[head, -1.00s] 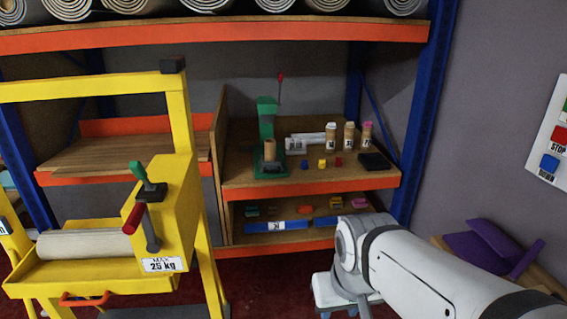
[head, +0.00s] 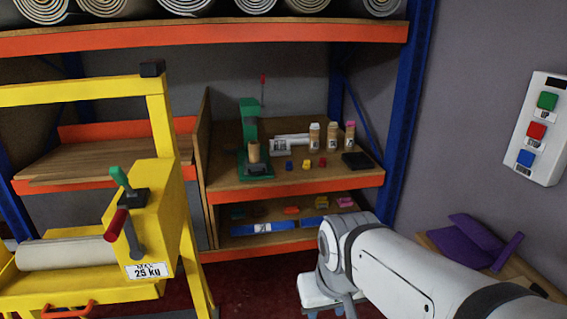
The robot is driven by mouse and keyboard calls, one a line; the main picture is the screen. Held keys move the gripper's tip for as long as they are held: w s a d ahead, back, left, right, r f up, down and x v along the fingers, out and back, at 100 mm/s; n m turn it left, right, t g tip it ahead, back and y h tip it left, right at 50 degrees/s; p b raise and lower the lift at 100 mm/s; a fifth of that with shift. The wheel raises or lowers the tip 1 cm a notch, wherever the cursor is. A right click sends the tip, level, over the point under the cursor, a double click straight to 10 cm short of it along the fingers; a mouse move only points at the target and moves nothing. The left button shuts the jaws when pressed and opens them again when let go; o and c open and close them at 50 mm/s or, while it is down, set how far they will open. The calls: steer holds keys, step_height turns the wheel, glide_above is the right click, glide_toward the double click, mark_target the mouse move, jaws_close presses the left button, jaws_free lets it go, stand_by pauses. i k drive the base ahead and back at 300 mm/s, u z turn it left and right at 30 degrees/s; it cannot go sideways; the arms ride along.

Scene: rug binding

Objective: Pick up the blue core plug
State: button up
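The blue core plug (head: 289,165) appears as a small blue block on the wooden upper shelf of the bench unit, in the head view. It is the leftmost of three small blocks, with a yellow block (head: 307,163) and a red block (head: 322,162) to its right. It stands apart from the green press to its left. My arm comes in from the lower right, and its white links are well below and in front of the shelf. My gripper's fingers cannot be made out.
A green press (head: 250,125) holding a tan tube stands left of the blocks. Several small bottles (head: 332,137) stand behind, and a black box (head: 357,161) is to the right. A yellow machine (head: 152,215) stands at the left. A button panel (head: 539,130) hangs on the right wall.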

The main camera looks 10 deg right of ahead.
mark_target(289, 165)
steer(key=i, duration=2.8)
steer(key=z, duration=0.05)
